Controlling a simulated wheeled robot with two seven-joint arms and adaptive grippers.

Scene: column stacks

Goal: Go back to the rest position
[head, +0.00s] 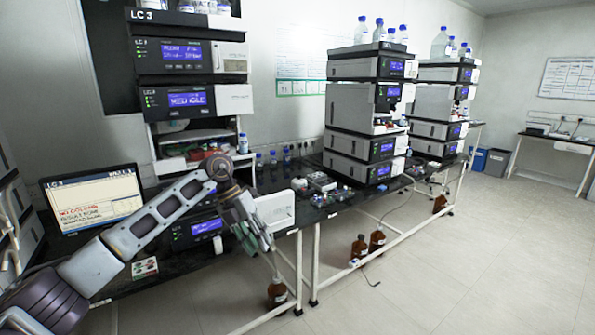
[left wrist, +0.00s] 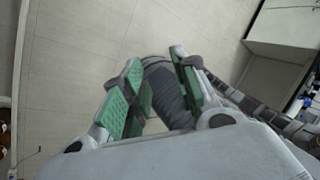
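My left gripper (head: 257,240) hangs pointing down in front of the LC 3 stack (head: 190,25), over the front edge of the dark bench. In the left wrist view, the green-padded fingers of the left gripper (left wrist: 155,65) stand apart with nothing held between them. A dark grey ribbed part, which looks like my own body, shows beyond them above the floor. My right gripper is in neither view.
A laptop (head: 95,200) with red text stands at the left of the bench. Two more instrument stacks (head: 350,105) (head: 432,103) stand to the right. Brown bottles (head: 358,247) stand low below the bench. The floor (head: 470,270) at the right is clear.

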